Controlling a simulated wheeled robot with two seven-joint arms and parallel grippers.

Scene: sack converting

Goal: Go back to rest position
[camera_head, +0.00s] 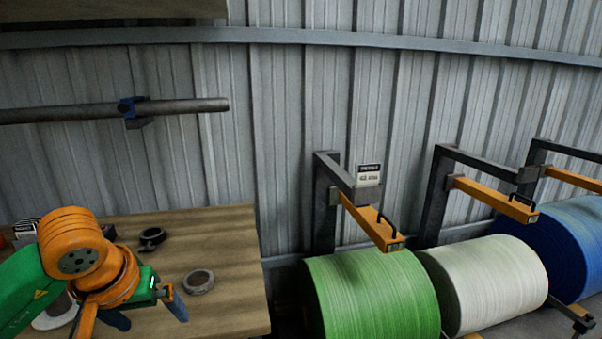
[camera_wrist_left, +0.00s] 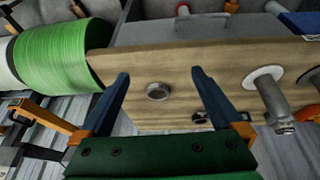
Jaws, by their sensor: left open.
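My left gripper (camera_head: 150,312) comes in from the lower left of the head view, over the wooden table (camera_head: 232,300). Its two dark blue fingers are spread apart. In the left wrist view the open left gripper (camera_wrist_left: 160,90) has nothing between its fingertips except the view of the table (camera_wrist_left: 150,60) behind. A small grey ring (camera_head: 198,282) lies on the table to the right of the gripper; it also shows between the fingers in the left wrist view (camera_wrist_left: 158,91). My right gripper is not in view.
Green (camera_head: 372,295), white (camera_head: 485,283) and blue (camera_head: 562,245) rolls stand to the right, under orange arms on dark brackets. A grey bar (camera_head: 180,106) hangs above the table before the corrugated wall.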

